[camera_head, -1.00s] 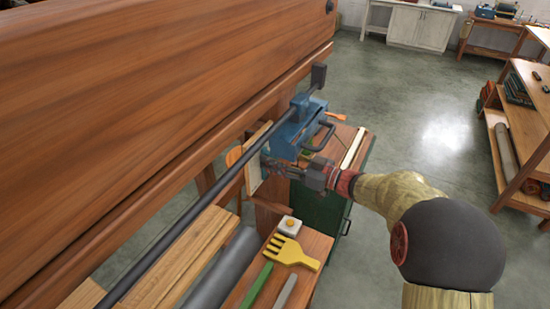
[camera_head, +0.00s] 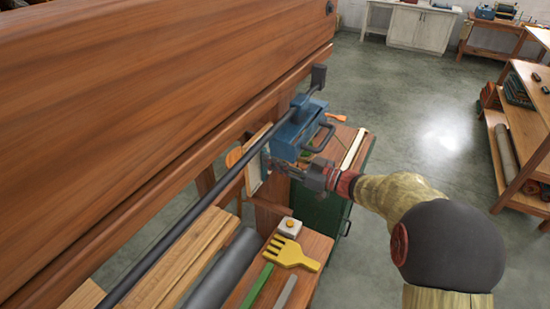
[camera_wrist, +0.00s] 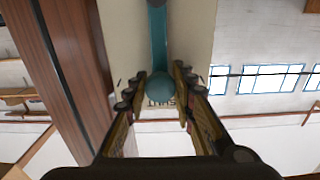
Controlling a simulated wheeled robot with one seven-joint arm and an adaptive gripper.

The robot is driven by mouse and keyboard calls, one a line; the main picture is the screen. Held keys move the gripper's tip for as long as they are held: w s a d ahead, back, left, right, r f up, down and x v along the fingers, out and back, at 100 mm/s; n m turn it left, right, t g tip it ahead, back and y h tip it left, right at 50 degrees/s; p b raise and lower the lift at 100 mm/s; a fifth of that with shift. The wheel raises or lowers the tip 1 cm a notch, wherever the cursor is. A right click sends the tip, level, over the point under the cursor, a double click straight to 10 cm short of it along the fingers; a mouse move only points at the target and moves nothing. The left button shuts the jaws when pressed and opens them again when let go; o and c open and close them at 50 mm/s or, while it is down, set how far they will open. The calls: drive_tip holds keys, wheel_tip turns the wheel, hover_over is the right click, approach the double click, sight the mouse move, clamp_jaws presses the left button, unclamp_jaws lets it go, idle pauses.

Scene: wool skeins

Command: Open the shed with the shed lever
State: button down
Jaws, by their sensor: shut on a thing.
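The shed lever (camera_wrist: 158,40) is a teal bar with a round knob (camera_wrist: 160,84) in the wrist view. It lies in front of a cream panel (camera_wrist: 195,45); the knob is beside lettering that seems to read SHUT upside down. My gripper (camera_wrist: 160,92) has its two fingers on either side of the knob and is shut on it. In the head view, my gripper (camera_head: 272,163) is at the cream panel (camera_head: 253,172) beside the loom's wooden beam (camera_head: 150,110). Only a little teal shows there; the fingers hide most of the lever.
A blue box with a dark handle (camera_head: 292,138) sits just above my gripper. A dark rod (camera_head: 190,210) runs along the beam. A yellow comb (camera_head: 291,252) and white block (camera_head: 289,227) lie on a wooden shelf below. Floor (camera_head: 430,110) is open at right.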

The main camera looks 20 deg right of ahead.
idle(0.4)
drive_tip(key=shift+s+a+f+n, duration=0.1)
drive_tip(key=shift+s+a+n, duration=0.55)
drive_tip(key=shift+n, duration=0.35)
drive_tip(key=shift+s+a+f+n+b, duration=0.3)
drive_tip(key=shift+s+a+n+b, duration=0.25)
drive_tip(key=shift+n, duration=0.45)
drive_tip(key=shift+s+a+f+n+b, duration=0.25)
drive_tip(key=shift+s+a+n+b, duration=0.25)
drive_tip(key=shift+n, duration=0.5)
drive_tip(key=c, duration=1.5)
unclamp_jaws()
drive_tip(key=shift+c, duration=0.2)
drive_tip(key=shift+o, duration=0.3)
drive_tip(key=v, duration=1.2)
